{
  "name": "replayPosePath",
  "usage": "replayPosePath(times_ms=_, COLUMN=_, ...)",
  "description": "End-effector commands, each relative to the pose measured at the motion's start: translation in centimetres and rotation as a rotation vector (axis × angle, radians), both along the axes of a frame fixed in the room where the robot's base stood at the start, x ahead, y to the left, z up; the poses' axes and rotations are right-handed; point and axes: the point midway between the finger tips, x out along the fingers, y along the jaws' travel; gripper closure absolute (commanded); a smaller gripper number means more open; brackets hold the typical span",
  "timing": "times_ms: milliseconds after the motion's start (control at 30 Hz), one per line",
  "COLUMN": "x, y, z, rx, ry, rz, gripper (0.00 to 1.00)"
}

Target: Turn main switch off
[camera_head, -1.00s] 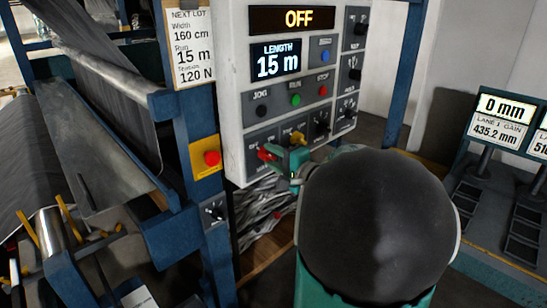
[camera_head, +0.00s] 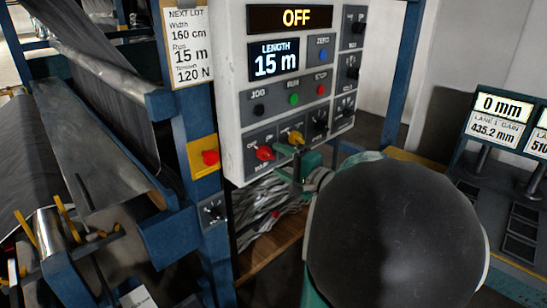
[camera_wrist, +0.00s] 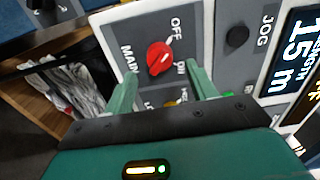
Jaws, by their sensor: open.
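The main switch is a red rotary knob (camera_head: 264,153) low on the grey control panel (camera_head: 232,100). In the wrist view the knob (camera_wrist: 158,57) has a pale pointer mark on its upper right, toward the OFF label; the ON label lies lower right. The word MAIN stands beside it. The display (camera_head: 291,18) at the panel top reads OFF. In the head view my gripper (camera_head: 284,163) is just right of and below the knob.
A yellow knob (camera_head: 296,138) sits right beside the red one. Black JOG (camera_head: 258,110), green RUN (camera_head: 293,99) and red STOP (camera_head: 321,90) buttons are above. A red stop button on a yellow box (camera_head: 210,157) is left. Grey rolls (camera_head: 40,150) fill the left.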

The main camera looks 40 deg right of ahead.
Motion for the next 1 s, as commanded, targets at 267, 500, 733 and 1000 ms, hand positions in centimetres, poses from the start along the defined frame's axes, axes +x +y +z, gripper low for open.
replayPosePath(times_ms=267, x=-6.3, y=-0.2, z=0.1, rx=-0.001, ry=-0.002, rz=-0.003, gripper=0.44)
replayPosePath(times_ms=500, x=-9.6, y=-0.3, z=0.0, rx=0.000, ry=-0.001, rz=-0.001, gripper=0.44)
replayPosePath(times_ms=733, x=-10.0, y=-0.2, z=0.0, rx=0.000, ry=0.000, rz=0.001, gripper=0.44)
replayPosePath(times_ms=1000, x=-10.0, y=-0.2, z=0.0, rx=0.000, ry=0.000, rz=0.001, gripper=0.44)
